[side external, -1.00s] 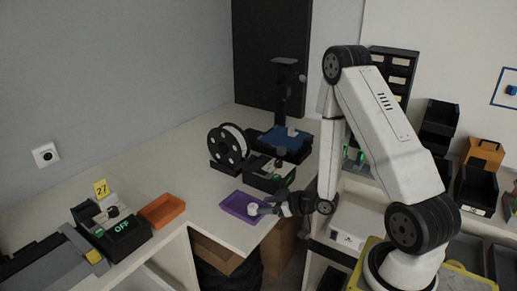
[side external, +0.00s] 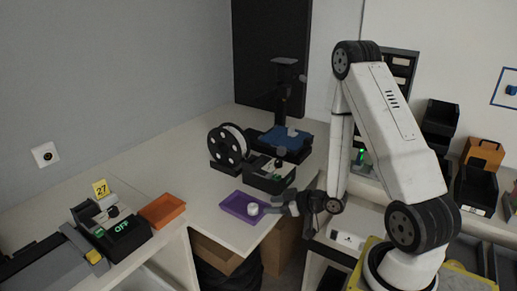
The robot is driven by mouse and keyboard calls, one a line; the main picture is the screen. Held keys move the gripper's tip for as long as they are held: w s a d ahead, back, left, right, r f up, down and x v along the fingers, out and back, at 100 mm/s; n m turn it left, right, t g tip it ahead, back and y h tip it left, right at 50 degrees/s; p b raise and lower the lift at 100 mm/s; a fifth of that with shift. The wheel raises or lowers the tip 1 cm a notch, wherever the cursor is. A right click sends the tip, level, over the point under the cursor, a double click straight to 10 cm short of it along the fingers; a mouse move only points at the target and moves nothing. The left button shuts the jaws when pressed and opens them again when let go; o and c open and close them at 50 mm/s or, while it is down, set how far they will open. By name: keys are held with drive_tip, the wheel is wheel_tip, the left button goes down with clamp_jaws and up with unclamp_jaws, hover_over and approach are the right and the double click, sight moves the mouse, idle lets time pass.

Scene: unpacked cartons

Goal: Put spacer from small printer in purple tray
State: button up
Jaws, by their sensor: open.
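The purple tray (side external: 233,204) lies on the white table near its front edge. A small white round piece (side external: 252,209), which looks like the spacer, rests in the tray at its right side. My gripper (side external: 271,209) is just right of the white piece, open and apart from it as far as the view shows. A larger printer with a blue bed (side external: 287,138) stands farther back, with a small pale piece on the bed.
A filament spool (side external: 228,145) stands left of the small printer. The table between the orange and purple trays is clear.

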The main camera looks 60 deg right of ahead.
drive_tip(key=shift+w+a+r+g+h, duration=0.25)
drive_tip(key=shift+w+g+h, duration=0.3)
drive_tip(key=shift+g, duration=0.35)
drive_tip(key=shift+w+a+r+g+h, duration=0.1)
drive_tip(key=shift+a+r+g+h, duration=0.2)
drive_tip(key=shift+g, duration=0.3)
drive_tip(key=shift+w+a+r+g+h, duration=0.1)
drive_tip(key=shift+a+r+g+h, duration=0.2)
drive_tip(key=shift+g, duration=0.3)
drive_tip(key=s+a+r+m+g, duration=0.2)
drive_tip(key=s+a+r+g, duration=0.4)
drive_tip(key=a, duration=0.4)
drive_tip(key=shift+s+r, duration=0.35)
drive_tip(key=shift+s, duration=0.45)
